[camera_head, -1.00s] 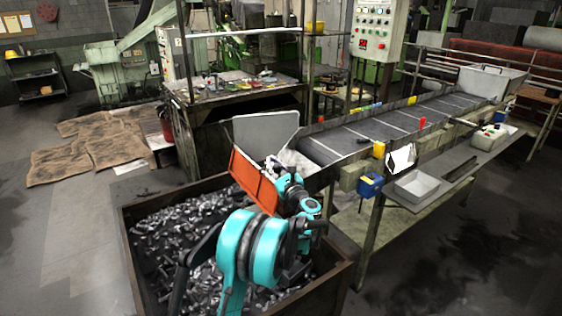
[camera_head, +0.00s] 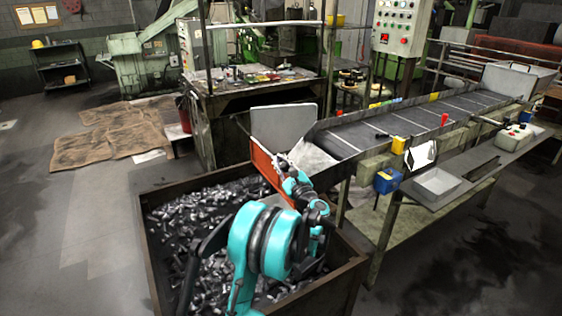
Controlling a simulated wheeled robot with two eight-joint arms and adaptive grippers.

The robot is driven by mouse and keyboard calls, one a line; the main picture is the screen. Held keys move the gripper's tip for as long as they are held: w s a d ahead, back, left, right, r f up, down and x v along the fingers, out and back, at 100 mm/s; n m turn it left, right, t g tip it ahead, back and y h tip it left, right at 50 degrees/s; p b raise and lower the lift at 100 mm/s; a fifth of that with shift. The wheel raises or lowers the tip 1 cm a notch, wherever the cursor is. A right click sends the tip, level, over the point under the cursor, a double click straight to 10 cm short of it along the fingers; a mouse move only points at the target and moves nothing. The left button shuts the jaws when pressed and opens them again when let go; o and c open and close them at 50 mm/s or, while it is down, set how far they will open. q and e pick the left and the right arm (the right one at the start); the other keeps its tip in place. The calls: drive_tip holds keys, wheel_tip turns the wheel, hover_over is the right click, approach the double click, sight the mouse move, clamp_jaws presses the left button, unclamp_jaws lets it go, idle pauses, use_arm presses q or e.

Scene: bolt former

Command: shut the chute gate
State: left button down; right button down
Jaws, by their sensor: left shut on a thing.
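The orange chute gate (camera_head: 266,165) stands at the low end of the conveyor chute, above the bin of bolts. I see it at a slant, as a narrow orange panel. My left gripper (camera_head: 279,165) is at the gate's right edge, shut on it; the wrist hides part of the gate and the fingertips are small. The grey chute side plate (camera_head: 285,121) rises behind the gate. My right gripper is not in view.
A metal bin (camera_head: 152,240) full of loose bolts lies under my left arm. The conveyor (camera_head: 405,122) runs up to the right, with a blue box (camera_head: 387,181) and a grey tray (camera_head: 437,184) beside it.

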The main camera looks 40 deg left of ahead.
use_arm(q)
drive_tip(key=shift+s+f, duration=0.15)
drive_tip(key=shift+f, duration=0.05)
drive_tip(key=c, duration=1.4)
unclamp_jaws()
drive_tip(key=v, duration=1.2)
